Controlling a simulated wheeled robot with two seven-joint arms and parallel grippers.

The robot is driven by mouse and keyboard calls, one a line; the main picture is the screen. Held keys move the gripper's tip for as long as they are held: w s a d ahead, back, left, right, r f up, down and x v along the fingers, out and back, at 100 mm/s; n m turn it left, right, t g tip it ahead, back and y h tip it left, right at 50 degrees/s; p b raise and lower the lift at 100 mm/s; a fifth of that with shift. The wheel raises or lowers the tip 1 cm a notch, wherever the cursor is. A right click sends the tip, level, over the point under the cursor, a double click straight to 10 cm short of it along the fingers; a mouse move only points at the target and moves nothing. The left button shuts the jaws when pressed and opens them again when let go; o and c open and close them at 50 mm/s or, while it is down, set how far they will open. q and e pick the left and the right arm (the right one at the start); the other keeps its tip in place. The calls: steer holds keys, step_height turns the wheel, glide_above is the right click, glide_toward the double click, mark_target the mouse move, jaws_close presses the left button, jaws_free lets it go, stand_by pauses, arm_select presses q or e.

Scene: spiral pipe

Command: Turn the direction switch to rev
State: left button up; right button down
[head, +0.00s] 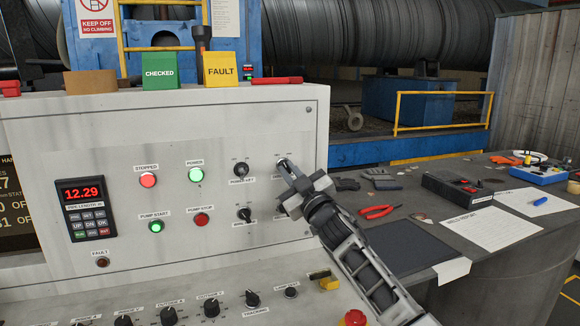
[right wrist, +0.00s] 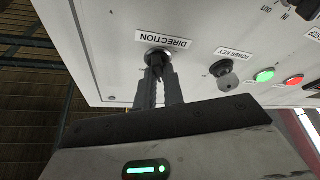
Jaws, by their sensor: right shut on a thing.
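The direction switch (right wrist: 157,57) is a small dark knob under a white "DIRECTION" label (right wrist: 163,40) in the right wrist view. My right gripper (right wrist: 160,74) is shut on this knob, one finger on each side. In the head view, my right gripper (head: 287,170) reaches the upper right of the grey panel (head: 110,118) and mostly covers the switch. I cannot read the switch's position marks or tell which way it points. My left gripper is not in view.
Left of my right gripper is the power key switch (head: 241,169), with another knob (head: 245,214) below it. A green lamp (head: 195,175) and a red lamp (head: 148,180) are lit. Red pliers (head: 378,211) and a black box (head: 456,187) lie on the dark table at right.

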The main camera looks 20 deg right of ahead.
steer(key=shift+n, duration=0.5)
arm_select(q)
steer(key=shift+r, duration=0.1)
arm_select(e)
steer(key=c, duration=1.5)
jaws_free()
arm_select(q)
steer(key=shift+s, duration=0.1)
arm_select(e)
steer(key=shift+s+d+f, duration=0.15)
steer(key=shift+s+f, duration=0.05)
steer(key=shift+s, duration=0.1)
arm_select(q)
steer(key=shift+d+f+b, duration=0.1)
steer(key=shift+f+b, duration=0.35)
steer(key=shift+b, duration=0.45)
arm_select(e)
steer(key=v, duration=1.5)
steer(key=shift+s+d+r, duration=0.1)
steer(key=shift+s, duration=0.05)
